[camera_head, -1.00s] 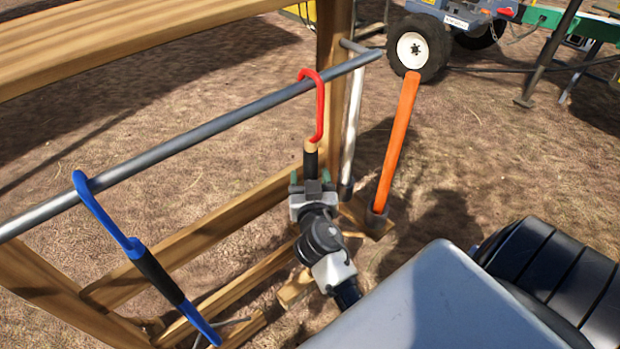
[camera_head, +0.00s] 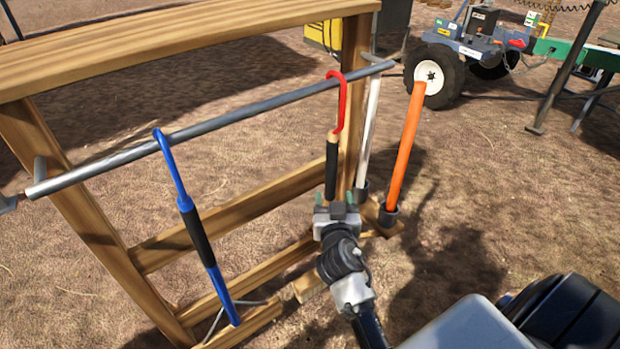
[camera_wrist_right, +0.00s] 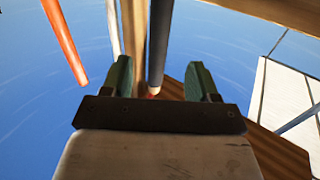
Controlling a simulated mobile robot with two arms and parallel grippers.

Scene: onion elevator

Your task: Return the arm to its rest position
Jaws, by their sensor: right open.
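A red hook tool (camera_head: 341,105) with a wooden collar and black handle hangs from the grey metal rail (camera_head: 250,110) of a wooden rack. My right gripper (camera_head: 338,198) is just below and in front of the handle's lower end, with its green fingers apart. In the right wrist view, the open fingers (camera_wrist_right: 160,78) stand to either side of the dark handle (camera_wrist_right: 159,40) in the picture; I cannot tell whether they touch it. My right arm comes up from the lower right.
A blue hook tool (camera_head: 196,225) hangs on the rail at left. An orange pole (camera_head: 405,145) and a white pole (camera_head: 369,130) stand in holders right of the gripper. A wooden post (camera_head: 353,110) is close behind. A wheeled cart (camera_head: 470,45) stands farther back; open ground lies between.

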